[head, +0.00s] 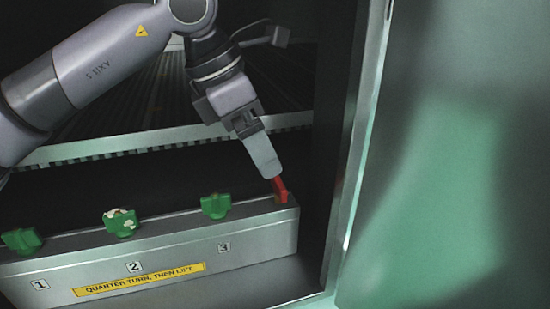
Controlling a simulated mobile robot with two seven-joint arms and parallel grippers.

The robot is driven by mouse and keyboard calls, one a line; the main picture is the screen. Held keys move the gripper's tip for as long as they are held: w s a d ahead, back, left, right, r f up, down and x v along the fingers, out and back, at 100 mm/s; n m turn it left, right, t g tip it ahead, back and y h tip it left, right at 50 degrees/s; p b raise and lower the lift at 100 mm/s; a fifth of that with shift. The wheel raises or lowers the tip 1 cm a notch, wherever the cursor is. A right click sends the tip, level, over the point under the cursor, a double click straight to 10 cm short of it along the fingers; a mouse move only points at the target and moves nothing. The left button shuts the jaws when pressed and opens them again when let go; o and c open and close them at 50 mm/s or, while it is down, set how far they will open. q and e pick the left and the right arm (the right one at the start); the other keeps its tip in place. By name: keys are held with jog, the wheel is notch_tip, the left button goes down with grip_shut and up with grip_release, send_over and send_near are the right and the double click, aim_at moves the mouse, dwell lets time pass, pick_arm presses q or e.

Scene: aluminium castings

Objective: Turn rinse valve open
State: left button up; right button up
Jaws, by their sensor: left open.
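A red valve handle (280,189), which looks like the rinse valve, stands at the right end of a grey metal box. It is upright and seen nearly edge-on. My left gripper (273,172) comes down from above with its fingertips right at the top of the red handle. The jaws are open, but they are seen from the side, so the gap is hidden. I cannot tell whether the fingers touch the handle or straddle it. My right gripper is not in view.
The grey box (180,250) carries green knobs marked 1 (22,240), 2 (121,222) and 3 (216,206), and a yellow label reading "QUARTER TURN, THEN LIFT". Knob 2 has pale patches. A metal door frame (357,150) and green panel (440,190) stand close on the right.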

aim_at(277, 180)
pick_arm(q)
jog(key=x, duration=0.7)
jog(key=shift+d, duration=0.1)
jog(key=c, duration=1.1)
